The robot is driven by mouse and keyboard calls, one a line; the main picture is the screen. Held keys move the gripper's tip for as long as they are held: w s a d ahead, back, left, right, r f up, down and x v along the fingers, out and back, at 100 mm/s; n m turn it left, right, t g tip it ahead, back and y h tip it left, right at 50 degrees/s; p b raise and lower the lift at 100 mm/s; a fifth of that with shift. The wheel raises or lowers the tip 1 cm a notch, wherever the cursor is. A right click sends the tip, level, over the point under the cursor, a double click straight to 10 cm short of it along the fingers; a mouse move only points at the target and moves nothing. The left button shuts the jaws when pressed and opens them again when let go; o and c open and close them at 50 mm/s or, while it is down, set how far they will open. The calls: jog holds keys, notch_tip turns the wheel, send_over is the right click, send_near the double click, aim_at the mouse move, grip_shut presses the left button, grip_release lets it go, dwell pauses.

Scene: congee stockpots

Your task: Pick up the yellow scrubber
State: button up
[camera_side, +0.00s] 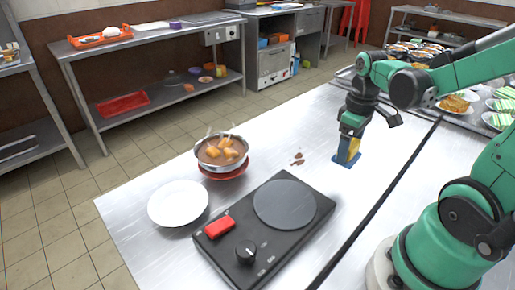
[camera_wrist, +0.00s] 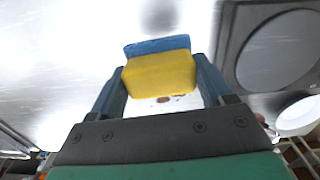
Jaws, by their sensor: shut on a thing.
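The yellow scrubber (camera_side: 354,146) has a blue side and is between the fingers of my gripper (camera_side: 348,150). In the wrist view the scrubber (camera_wrist: 160,73) sits between the two blue-grey fingers of my gripper (camera_wrist: 162,85), which is shut on it. Its yellow body is nearest the wrist camera and its blue layer lies beyond. In the side view it is at or just above the steel table; I cannot tell whether it touches.
A black hot plate (camera_side: 265,229) with a red switch stands left of my gripper. A pot of stew (camera_side: 222,152) and a white plate (camera_side: 178,203) are further left. Brown spots (camera_side: 297,159) mark the table. Filled plates (camera_side: 455,105) stand at the right.

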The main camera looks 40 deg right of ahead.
notch_tip(320, 180, up, 13)
dwell(0.3)
